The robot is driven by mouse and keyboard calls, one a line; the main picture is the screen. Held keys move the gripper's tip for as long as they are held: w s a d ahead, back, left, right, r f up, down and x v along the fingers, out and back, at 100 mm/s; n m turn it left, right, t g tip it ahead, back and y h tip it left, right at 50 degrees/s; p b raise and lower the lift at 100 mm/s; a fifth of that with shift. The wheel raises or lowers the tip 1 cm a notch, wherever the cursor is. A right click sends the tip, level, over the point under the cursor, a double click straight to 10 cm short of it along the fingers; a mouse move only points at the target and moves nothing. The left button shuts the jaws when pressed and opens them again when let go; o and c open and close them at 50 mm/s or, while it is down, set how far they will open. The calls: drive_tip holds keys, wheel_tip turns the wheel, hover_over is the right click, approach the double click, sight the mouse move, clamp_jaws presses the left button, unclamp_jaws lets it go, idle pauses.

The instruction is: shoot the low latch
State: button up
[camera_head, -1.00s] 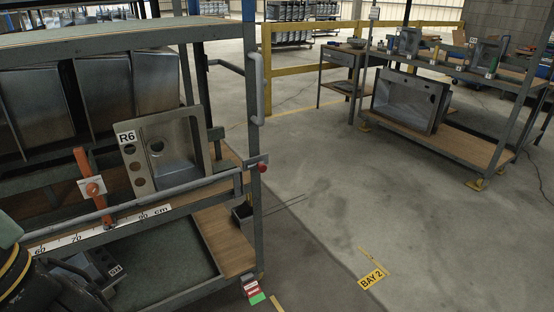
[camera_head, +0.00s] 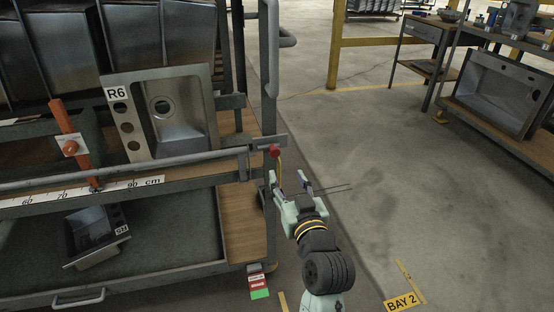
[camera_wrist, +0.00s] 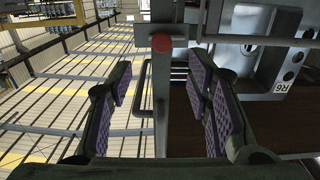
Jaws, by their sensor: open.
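The latch shows as a red round knob (camera_head: 275,151) on a grey plate at the right end of the rack's front rail, by the upright post (camera_head: 269,75). In the wrist view the red knob (camera_wrist: 161,42) sits near the top centre, beyond the gap between my fingers. My gripper (camera_head: 288,184) is just below and right of the knob in the head view, with its fingers spread and pointing toward the rack. The knob appears apart from the fingers.
A steel sink marked R6 (camera_head: 180,135) stands on the rack behind the rail (camera_head: 180,162). An orange lever (camera_head: 65,130) stands left of it, above a centimetre scale (camera_head: 110,186). A smaller sink (camera_head: 90,235) lies on the lower shelf. The floor right of the rack is open.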

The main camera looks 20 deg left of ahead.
sight(274, 153)
drive_tip(key=p+x, duration=0.1)
drive_tip(key=x, duration=0.9)
drive_tip(key=shift+s+a+r+p, duration=0.1)
drive_tip(key=shift+a+r+p, duration=0.05)
drive_tip(key=shift+p, duration=0.2)
drive_tip(key=shift+c, duration=0.5)
clamp_jaws()
